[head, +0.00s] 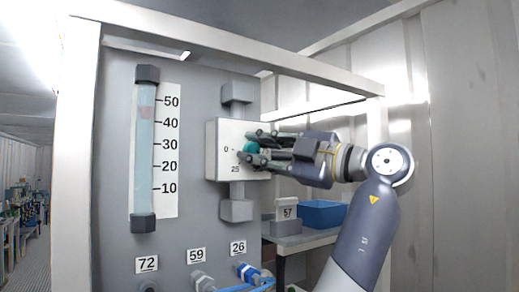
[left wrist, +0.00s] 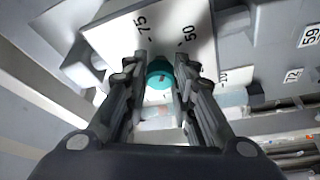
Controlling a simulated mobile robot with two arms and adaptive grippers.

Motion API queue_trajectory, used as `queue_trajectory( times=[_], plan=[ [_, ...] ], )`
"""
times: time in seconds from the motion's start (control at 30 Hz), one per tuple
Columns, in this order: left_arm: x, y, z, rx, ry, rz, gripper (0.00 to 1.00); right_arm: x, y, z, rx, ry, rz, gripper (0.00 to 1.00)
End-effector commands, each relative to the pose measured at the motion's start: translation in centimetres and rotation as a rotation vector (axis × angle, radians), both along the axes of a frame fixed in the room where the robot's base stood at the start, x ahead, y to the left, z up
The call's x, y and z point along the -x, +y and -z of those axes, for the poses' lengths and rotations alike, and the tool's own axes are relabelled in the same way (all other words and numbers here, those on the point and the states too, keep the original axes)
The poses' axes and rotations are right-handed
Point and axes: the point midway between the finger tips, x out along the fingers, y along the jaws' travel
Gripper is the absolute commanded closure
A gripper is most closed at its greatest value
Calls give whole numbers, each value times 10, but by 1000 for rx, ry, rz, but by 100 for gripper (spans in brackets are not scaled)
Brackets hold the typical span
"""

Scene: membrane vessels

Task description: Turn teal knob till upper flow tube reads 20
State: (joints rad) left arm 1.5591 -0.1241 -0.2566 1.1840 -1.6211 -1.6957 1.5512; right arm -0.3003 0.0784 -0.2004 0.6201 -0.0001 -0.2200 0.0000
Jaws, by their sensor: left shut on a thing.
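The teal knob (head: 250,148) sits on a white valve box (head: 224,134) marked 0 and 25 on the grey panel. My left gripper (head: 256,150) is shut on the knob, its fingers on either side of it. In the left wrist view the knob (left wrist: 160,68) shows between the fingertips (left wrist: 160,75), and the box face carries 75 and 50. A flow tube (head: 144,170) stands upright left of the box, with a scale from 10 to 50. My right gripper is not in view.
Tags 72 (head: 147,264), 59 (head: 196,255) and 26 (head: 238,247) are on the panel below, beside fittings and a blue hose (head: 262,284). A blue bin (head: 322,214) stands on a bench behind my arm. A pale frame beam (head: 230,40) crosses above.

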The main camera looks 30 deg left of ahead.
Motion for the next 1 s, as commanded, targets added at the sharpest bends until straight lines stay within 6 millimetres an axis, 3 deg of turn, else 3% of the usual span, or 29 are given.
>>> queue_trajectory(
  times=[0.33, 0.37, 0.43, 0.77, 1.0],
  plan=[
    [0, 0, 0, 0, -1, 1, 100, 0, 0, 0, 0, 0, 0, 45],
    [0, 0, 0, 0, -1, 1, 69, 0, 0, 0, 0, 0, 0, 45],
    [0, 0, 0, 0, -1, 1, 55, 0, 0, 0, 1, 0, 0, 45],
    [0, -1, 0, 0, 0, 1, 55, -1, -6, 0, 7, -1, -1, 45],
    [0, -32, 5, -1, 2, 5, 55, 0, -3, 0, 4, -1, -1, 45]
  ],
)
